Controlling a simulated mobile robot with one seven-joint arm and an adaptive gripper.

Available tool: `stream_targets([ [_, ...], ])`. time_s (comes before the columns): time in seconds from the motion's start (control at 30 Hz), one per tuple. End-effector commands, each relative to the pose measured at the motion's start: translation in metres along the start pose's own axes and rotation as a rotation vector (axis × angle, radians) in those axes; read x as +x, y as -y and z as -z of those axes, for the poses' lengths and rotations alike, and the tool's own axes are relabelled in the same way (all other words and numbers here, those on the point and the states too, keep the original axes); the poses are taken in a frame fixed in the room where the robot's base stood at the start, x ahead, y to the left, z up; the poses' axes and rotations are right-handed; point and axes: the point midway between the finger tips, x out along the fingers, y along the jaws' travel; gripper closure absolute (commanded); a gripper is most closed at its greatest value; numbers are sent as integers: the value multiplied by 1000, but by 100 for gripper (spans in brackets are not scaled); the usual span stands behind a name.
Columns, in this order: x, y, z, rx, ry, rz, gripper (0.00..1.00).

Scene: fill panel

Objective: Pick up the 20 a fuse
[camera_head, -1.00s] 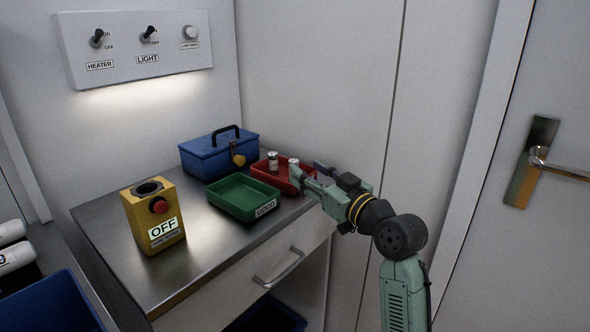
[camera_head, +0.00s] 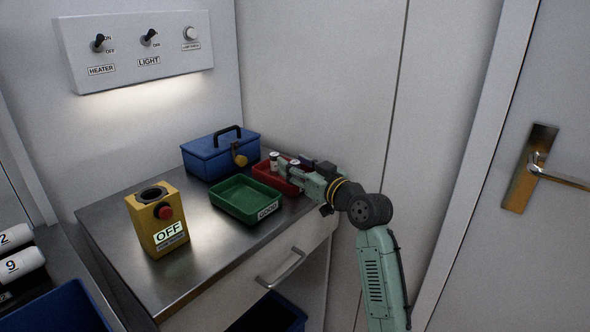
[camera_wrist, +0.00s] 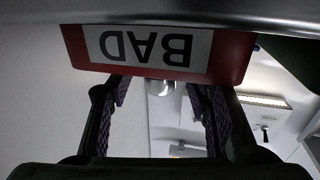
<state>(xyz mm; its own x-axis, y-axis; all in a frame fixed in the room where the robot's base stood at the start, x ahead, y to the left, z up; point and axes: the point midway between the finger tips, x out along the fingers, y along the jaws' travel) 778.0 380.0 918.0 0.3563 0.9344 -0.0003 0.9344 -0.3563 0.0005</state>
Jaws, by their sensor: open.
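Two small pale cylindrical fuses stand upright in the red tray (camera_head: 262,172). The left fuse (camera_head: 274,160) is clear of my gripper's body, and the right fuse (camera_head: 294,163) is partly covered by it. Their ratings are too small to read. My gripper (camera_head: 291,171) is open and low at the red tray's right side, close to the fuses. In the wrist view, which is upside down, the red tray's BAD label (camera_wrist: 155,47) shows. A silver rounded end (camera_wrist: 160,87), likely of a fuse, sits between the two open fingers of my gripper (camera_wrist: 162,103), apart from both.
A green tray (camera_head: 247,217) labelled GOOD stands in front of the red tray. A blue box (camera_head: 212,158) with a handle and padlock is behind. A yellow tester (camera_head: 158,240) reading OFF stands at left. Bare metal counter (camera_head: 120,270) lies around it.

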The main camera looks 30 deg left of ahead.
Motion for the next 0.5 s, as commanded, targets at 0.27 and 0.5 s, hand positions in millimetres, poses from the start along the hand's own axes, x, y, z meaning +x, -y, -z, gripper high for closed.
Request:
stream_targets([
  [0.27, 4, 0, -1, 0, 1, 1, 55],
  [0.5, 4, 0, -1, 1, 1, 0, 70],
])
